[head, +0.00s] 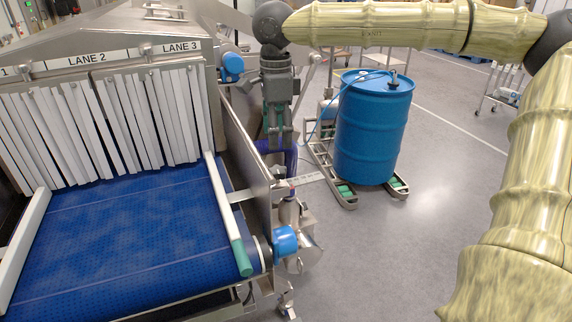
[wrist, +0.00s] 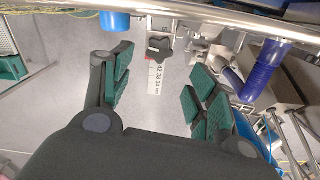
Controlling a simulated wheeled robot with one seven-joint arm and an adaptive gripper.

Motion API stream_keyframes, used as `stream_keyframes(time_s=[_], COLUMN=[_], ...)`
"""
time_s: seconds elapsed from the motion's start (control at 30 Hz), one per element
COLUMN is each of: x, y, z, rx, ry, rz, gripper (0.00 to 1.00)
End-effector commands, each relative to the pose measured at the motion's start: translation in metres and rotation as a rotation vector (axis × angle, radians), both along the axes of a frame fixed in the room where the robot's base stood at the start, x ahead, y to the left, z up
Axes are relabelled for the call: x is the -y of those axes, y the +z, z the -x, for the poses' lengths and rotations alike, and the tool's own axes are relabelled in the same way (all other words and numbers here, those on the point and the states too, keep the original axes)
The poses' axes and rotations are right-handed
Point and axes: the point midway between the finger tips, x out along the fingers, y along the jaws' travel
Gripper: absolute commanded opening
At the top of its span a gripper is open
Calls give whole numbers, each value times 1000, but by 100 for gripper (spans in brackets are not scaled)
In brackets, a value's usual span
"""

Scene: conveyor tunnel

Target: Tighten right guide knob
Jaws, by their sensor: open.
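A dark lobed knob (wrist: 159,47) shows in the wrist view, beside a pale numbered scale strip (wrist: 154,77). My gripper (wrist: 158,78) has its green-padded fingers spread, one on each side of the knob and strip in the picture. Nothing is between the pads that I can see touching them. In the head view my gripper (head: 280,142) points down on the outer side of the conveyor's right side plate, above the scale strip (head: 305,179). I cannot make out the knob clearly there. The right guide rail (head: 226,213) is white with a green end and lies along the belt's right edge.
The metal side plate (head: 247,160) stands between the blue belt (head: 125,235) and my gripper. A dark blue hose (wrist: 265,75) is close to the right finger in the wrist view. A blue drum (head: 372,130) stands to the right. Open floor (head: 430,220) lies beyond.

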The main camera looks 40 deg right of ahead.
Motion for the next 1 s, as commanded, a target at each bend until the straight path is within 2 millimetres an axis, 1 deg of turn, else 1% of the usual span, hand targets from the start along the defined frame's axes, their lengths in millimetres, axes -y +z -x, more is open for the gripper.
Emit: stream_keyframes(time_s=[0.4,0.6,0.8,1.0], x=[1,1,1,1], y=[-65,-87,-96,-96], z=[1,1,1,1], rx=[-3,-2,1,1], ry=[-1,-2,-1,-2], rz=[-1,-1,-1,-1], gripper=[59,59,59,59])
